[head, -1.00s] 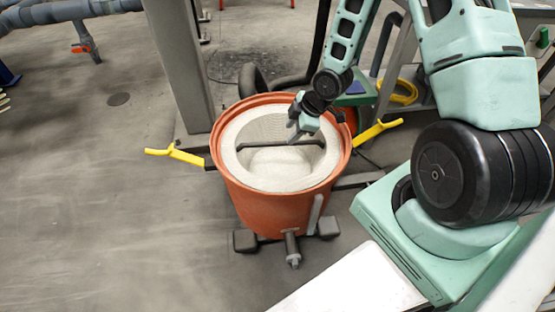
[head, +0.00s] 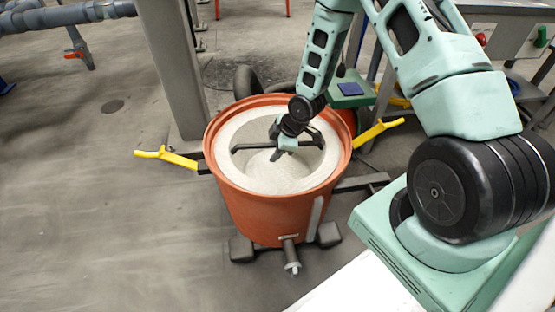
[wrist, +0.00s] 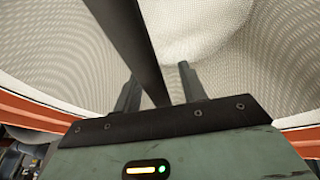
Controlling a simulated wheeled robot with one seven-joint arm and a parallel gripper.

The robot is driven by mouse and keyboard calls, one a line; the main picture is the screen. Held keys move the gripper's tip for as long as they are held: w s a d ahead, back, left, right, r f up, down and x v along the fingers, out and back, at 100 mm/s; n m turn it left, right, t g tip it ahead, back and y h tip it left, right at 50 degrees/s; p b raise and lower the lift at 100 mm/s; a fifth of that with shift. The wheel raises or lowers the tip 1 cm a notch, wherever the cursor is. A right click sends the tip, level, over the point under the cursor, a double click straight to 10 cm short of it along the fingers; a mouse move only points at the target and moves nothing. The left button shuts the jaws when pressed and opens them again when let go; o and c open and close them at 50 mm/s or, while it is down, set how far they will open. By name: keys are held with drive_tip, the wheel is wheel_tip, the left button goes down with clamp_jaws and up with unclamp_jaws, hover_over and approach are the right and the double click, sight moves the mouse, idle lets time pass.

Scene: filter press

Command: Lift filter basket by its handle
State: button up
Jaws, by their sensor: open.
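The filter basket (head: 226,150) is a white mesh tub set inside an orange round vessel (head: 262,218). Its dark bar handle (head: 250,148) spans the basket opening. My gripper (head: 281,153) is over the handle near its middle, pointing down into the basket, and hides part of the bar. In the wrist view my open gripper (wrist: 160,88) has one finger on each side of the dark handle (wrist: 132,40), which runs between them. The mesh wall of the basket (wrist: 45,55) shows behind. I cannot tell whether either finger touches the bar.
Yellow levers stick out at the vessel's left (head: 168,156) and right (head: 378,132). A grey post (head: 175,70) stands behind it on the left. A spout (head: 291,258) points out at the front. The floor on the left is clear.

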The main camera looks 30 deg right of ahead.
clamp_jaws()
drive_tip(key=shift+r, duration=0.1)
drive_tip(key=shift+r, duration=0.1)
wheel_tip(320, 180, up, 29)
drive_tip(key=p, duration=2.3)
